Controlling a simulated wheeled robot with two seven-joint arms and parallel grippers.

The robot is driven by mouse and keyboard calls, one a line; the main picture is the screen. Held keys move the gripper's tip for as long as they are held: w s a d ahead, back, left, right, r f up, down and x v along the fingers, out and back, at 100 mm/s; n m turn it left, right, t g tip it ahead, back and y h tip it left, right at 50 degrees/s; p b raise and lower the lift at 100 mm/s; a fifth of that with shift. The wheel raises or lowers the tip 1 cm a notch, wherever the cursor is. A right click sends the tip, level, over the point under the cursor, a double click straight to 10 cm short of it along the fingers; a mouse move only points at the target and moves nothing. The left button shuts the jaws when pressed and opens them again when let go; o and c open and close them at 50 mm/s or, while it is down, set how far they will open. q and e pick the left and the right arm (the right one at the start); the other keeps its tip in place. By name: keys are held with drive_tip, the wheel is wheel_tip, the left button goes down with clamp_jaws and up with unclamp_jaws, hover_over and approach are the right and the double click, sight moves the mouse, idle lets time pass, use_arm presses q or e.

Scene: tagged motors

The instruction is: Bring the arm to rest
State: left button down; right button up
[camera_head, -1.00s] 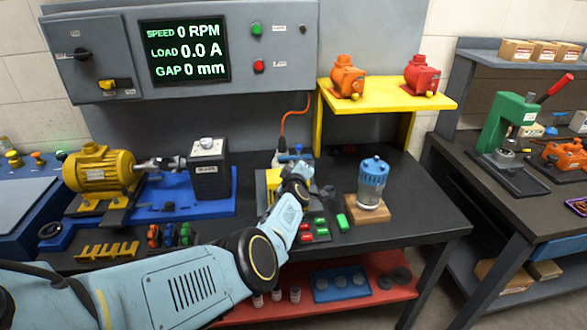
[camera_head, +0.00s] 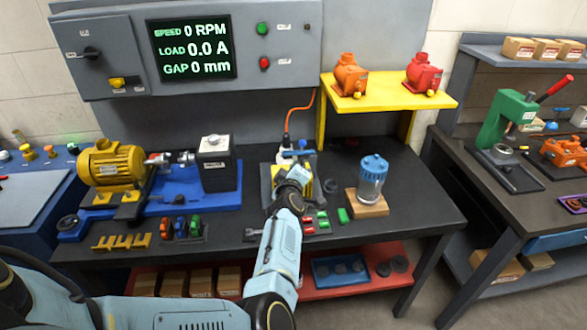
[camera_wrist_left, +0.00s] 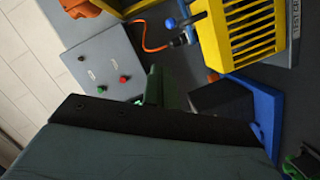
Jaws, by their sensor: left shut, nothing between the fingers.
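My left arm reaches in from the lower left, and my left gripper (camera_head: 299,164) is over the middle of the black bench, in front of the yellow slatted crate (camera_head: 305,186). Its fingers are small and partly hidden by the wrist; it is shut and empty. In the left wrist view, the dark gripper body fills the lower part, and the yellow crate (camera_wrist_left: 245,30) shows at the upper right, apart from it. My right gripper is not in view.
A yellow motor (camera_head: 112,163) on a blue base is left. Orange (camera_head: 350,77) and red (camera_head: 423,74) motors sit on the yellow shelf (camera_head: 384,100). Small coloured parts lie near the bench front.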

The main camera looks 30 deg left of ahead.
use_arm(q)
drive_tip(key=shift+s+d+r, duration=0.1)
drive_tip(key=shift+s+d, duration=0.1)
drive_tip(key=shift+s, duration=0.35)
drive_tip(key=s+d+f+m+g+h+b, duration=0.2)
drive_tip(key=s+d+f+m+b, duration=0.3)
drive_tip(key=f, duration=0.8)
drive_tip(key=s+d+f+m+g+h+b, duration=0.2)
drive_tip(key=s+f, duration=0.6)
drive_tip(key=f, duration=0.5)
drive_tip(key=s+d+f+m+g+h+b, duration=0.15)
drive_tip(key=s+d+f+m+b, duration=0.35)
drive_tip(key=f, duration=0.8)
drive_tip(key=s+f+m+g+h+b, duration=0.1)
drive_tip(key=s+f+g, duration=0.1)
drive_tip(key=s+f, duration=0.75)
drive_tip(key=s+f+m+g+b, duration=0.15)
drive_tip(key=s+f, duration=0.45)
drive_tip(key=s, duration=0.6)
drive_tip(key=s+a+f+m+g+b, duration=0.1)
drive_tip(key=s+f+m+g, duration=0.1)
drive_tip(key=s, duration=0.8)
drive_tip(key=s+a+f+m+g+b, duration=0.2)
drive_tip(key=s+f, duration=0.3)
drive_tip(key=s, duration=0.5)
drive_tip(key=shift+s+f+g, duration=0.15)
drive_tip(key=shift+f+g, duration=0.1)
drive_tip(key=shift+g, duration=0.15)
